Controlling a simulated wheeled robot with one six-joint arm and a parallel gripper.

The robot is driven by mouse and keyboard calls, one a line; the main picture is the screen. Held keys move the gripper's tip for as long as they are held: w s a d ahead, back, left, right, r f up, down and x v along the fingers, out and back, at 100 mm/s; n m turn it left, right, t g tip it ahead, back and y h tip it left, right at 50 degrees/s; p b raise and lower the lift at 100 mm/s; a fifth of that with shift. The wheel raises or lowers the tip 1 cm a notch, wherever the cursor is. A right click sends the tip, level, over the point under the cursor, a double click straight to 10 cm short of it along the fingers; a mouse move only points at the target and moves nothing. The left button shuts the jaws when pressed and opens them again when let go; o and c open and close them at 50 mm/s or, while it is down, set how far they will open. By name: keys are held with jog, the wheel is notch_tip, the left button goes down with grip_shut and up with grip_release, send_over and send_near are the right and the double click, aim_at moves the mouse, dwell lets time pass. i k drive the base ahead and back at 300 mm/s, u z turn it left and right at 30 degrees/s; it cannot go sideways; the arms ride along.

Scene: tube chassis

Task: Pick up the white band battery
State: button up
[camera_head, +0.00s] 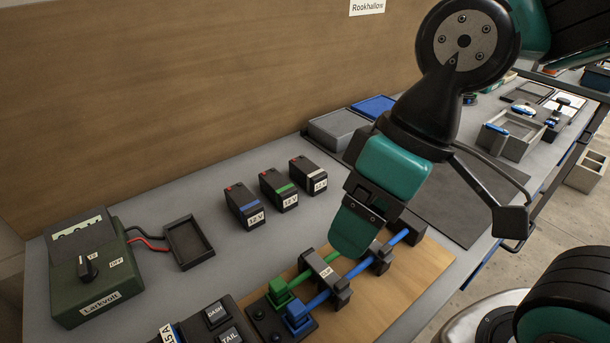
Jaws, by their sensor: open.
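The white band battery (308,177) is a small dark block with a pale band, a red terminal and a 12 V label. It stands upright on the grey bench at the right end of a row of three batteries. The green band battery (278,190) and the blue band battery (245,206) stand to its left. My gripper (354,238) is open and points down in front and to the right of the white band battery, apart from it, over the tube fixture. One teal finger shows clearly; the other is mostly hidden behind it.
Green and blue tubes run through a clamp block (326,273) on a wooden board (385,300) below my gripper. A green Larkvolt tester (88,268) with an empty black tray (188,243) stands left. Grey and blue bins (340,130) stand behind the batteries, near the wooden back wall.

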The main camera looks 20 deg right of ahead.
aim_at(311, 178)
jog(key=u, duration=2.85)
jog(key=k, duration=0.9)
jog(key=z, duration=1.65)
